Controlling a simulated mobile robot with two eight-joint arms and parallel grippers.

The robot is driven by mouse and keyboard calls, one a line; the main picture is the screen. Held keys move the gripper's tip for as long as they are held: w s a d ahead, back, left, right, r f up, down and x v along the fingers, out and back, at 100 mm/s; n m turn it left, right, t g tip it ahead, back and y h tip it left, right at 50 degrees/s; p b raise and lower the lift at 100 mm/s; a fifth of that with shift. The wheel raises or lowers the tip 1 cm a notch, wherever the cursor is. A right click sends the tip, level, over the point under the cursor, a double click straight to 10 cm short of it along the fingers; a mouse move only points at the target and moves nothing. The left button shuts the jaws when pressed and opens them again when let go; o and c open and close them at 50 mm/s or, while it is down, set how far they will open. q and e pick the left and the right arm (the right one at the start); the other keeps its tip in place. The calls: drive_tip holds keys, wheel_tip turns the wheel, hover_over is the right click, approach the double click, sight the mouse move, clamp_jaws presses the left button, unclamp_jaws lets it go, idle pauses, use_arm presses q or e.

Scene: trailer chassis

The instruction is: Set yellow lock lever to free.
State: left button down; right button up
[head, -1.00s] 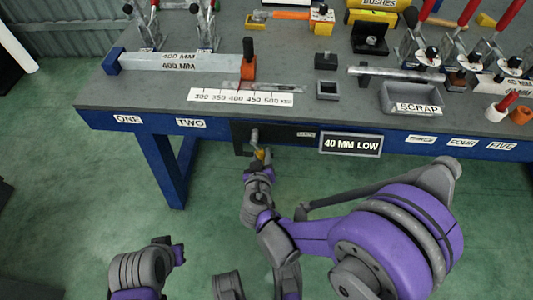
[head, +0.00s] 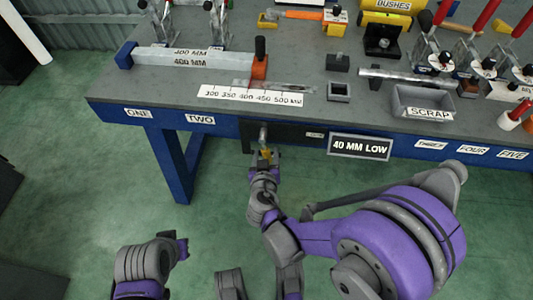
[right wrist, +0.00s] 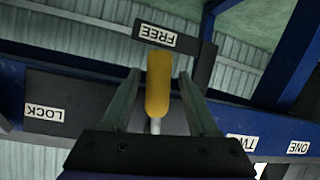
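The yellow lock lever (right wrist: 158,85) has a rounded yellow handle on a pale metal stem. In the right wrist view its handle is just below the FREE label (right wrist: 158,36), and the LOCK label (right wrist: 44,112) is off to the left. My right gripper (right wrist: 160,76) has one finger on each side of the handle, with visible gaps, so it is open around it. In the head view the right gripper (head: 264,158) is at the bench's front edge and largely hides the lever. My left gripper (head: 182,248) is low at left, away from the bench; its fingers are unclear.
The bench's blue front rail (head: 225,127) and the 40 MM LOW sign (head: 360,146) are close to my right gripper. A blue bench leg (head: 170,165) stands to the left. The green floor before the bench is clear at left.

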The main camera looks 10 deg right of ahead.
use_arm(q)
wheel_tip(320, 180, up, 3)
drive_tip(key=shift+s+f+p, duration=0.1)
drive_tip(key=shift+s+p, duration=0.05)
drive_tip(key=shift+p, duration=1)
use_arm(e)
drive_tip(key=v, duration=1.1)
drive_tip(key=shift+d, duration=0.2)
drive_tip(key=s+d+f+g+h, duration=0.1)
drive_tip(key=s+d+g, duration=0.35)
drive_tip(key=d, duration=0.55)
drive_tip(key=s+d+r+g+y, duration=0.2)
drive_tip(key=s+d+g+y, duration=0.15)
drive_tip(key=s, duration=0.55)
use_arm(q)
wheel_tip(320, 180, up, 21)
drive_tip(key=w+t+p, duration=0.1)
drive_tip(key=p, duration=1.7)
drive_tip(key=shift+w, duration=0.4)
use_arm(e)
wheel_tip(320, 180, up, 21)
drive_tip(key=w+a, duration=0.1)
drive_tip(key=shift+f, duration=0.15)
